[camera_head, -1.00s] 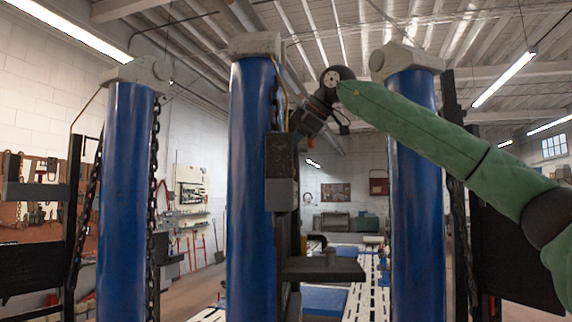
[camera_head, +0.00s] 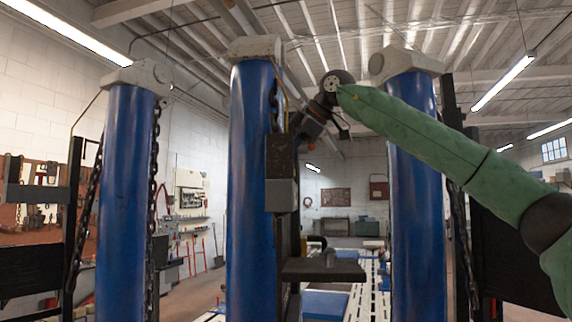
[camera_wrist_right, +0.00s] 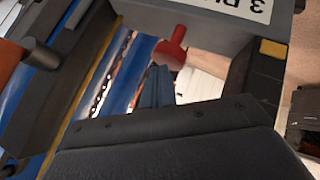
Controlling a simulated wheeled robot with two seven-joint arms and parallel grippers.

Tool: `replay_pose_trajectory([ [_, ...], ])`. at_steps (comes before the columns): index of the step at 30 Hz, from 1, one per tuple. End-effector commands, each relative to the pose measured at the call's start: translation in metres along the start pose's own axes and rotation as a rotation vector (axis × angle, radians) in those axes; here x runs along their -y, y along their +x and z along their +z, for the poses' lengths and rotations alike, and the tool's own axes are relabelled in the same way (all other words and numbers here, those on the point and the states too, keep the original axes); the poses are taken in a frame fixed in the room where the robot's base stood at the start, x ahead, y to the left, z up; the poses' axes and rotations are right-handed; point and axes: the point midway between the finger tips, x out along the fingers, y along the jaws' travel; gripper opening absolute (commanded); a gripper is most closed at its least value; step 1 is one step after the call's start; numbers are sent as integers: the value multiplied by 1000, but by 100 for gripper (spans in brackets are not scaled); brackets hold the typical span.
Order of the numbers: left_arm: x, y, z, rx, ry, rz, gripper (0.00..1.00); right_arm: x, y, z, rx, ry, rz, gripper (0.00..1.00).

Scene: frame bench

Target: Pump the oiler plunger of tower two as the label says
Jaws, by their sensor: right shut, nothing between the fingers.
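The middle blue tower (camera_head: 250,190) stands in the centre of the head view, with a dark block (camera_head: 280,153) on its right side. My right arm (camera_head: 420,130) reaches in from the right, its wrist (camera_head: 318,108) just right of and above this block. In the head view the fingertips cannot be made out. In the right wrist view a red plunger (camera_wrist_right: 170,52) with a round head sits under a grey housing (camera_wrist_right: 205,20). A white label (camera_wrist_right: 245,8) there reads upside down "3 PU", the rest cut off. My right gripper (camera_wrist_right: 157,72) is shut and empty, its tips close to the plunger; contact is unclear. My left gripper is out of view.
Two more blue towers stand left (camera_head: 125,200) and right (camera_head: 415,190), with hanging chains (camera_head: 152,180). A dark shelf (camera_head: 325,270) juts out from the middle tower below the block. Black frames stand at both sides.

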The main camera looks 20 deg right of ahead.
Motion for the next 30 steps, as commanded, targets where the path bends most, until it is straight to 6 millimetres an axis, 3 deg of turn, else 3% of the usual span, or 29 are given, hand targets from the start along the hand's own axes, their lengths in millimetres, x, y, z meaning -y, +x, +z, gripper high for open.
replay_pose_trajectory([
  [30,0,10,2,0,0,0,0,5,8,5,1,0,-1,0],
])
